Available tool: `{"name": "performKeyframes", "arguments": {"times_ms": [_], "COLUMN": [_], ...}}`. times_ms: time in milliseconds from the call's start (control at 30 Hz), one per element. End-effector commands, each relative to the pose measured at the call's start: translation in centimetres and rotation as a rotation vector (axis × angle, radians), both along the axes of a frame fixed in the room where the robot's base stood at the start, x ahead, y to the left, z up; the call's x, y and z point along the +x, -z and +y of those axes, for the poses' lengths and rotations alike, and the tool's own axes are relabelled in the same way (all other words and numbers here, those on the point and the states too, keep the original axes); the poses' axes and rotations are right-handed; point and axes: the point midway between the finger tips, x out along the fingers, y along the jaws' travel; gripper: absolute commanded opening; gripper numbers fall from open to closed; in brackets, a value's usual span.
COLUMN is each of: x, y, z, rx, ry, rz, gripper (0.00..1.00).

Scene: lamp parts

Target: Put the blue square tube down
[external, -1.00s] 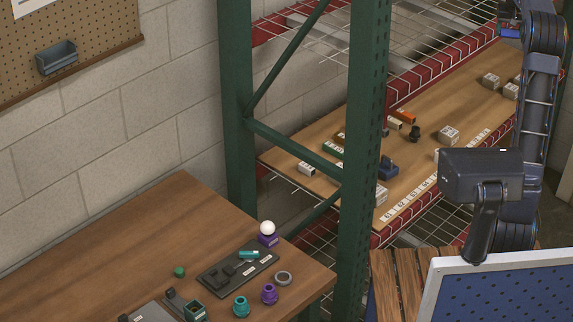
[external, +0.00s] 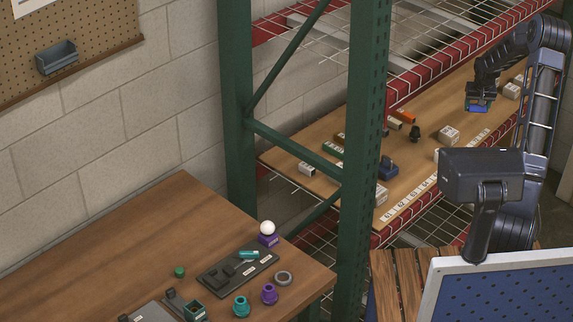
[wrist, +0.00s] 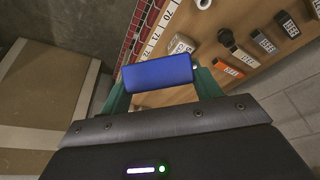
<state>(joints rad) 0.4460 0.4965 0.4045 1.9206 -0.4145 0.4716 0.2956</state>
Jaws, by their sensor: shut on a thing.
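The blue square tube (wrist: 158,74) is held across the two green fingers of my gripper (wrist: 160,88) in the wrist view. My gripper is shut on it. In the external view my gripper (external: 478,100) hangs above the right part of the wooden shelf board (external: 440,160), with the blue square tube (external: 477,107) just under it. The tube looks clear of the board, though its exact height is hard to tell.
A numbered strip (external: 440,178) runs along the front edge. Bare wood shows between the blocks. A green rack post (external: 365,120) stands nearby.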

Motion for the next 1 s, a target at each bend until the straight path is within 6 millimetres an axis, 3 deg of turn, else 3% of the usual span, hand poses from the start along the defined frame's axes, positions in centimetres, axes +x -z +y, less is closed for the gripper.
{"name": "performKeyframes", "arguments": {"times_ms": [200, 500, 800, 1000], "x": [-1.0, -2.5, -3.1, -0.7], "y": [5.4, 10.8, 12.9, 12.3], "z": [3.7, 7.3, 8.8, 10.4], "rx": [0.0, -0.002, -0.001, 0.011], "ry": [-0.034, -0.059, -0.072, -0.181], "rz": [0.002, 0.001, -0.007, -0.114], "gripper": [0.33, 0.33, 0.33, 0.33]}}
